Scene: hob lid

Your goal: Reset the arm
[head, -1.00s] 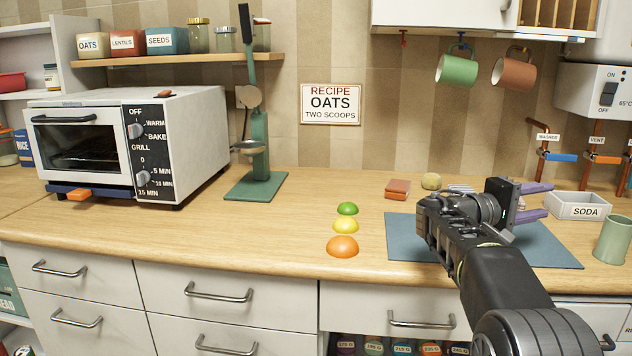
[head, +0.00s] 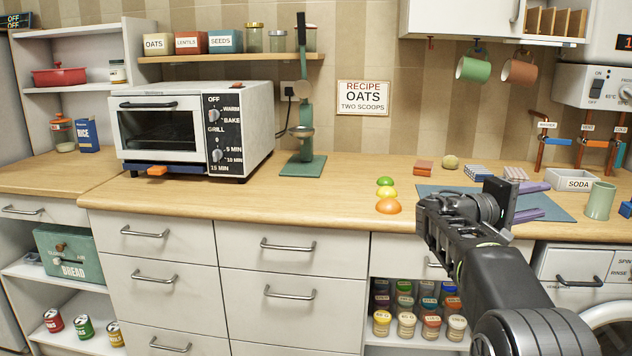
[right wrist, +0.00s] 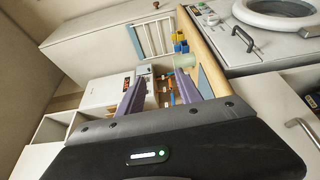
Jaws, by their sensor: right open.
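My right gripper (head: 535,201) reaches in from the lower right of the head view, over the right part of the counter near the blue mat (head: 455,190). Its two purple fingers stand apart with nothing between them. The open fingers also show in the right wrist view (right wrist: 160,93), with the counter's far end beyond them. My left gripper is not in the head view.
A toaster oven (head: 255,130) and a green press-like stand (head: 303,165) are on the counter. Fruit-coloured domes (head: 388,206), a soda box (head: 572,182) and a green cup (head: 600,200) stand near the mat. Mugs (head: 473,68) hang above. Counter front centre is clear.

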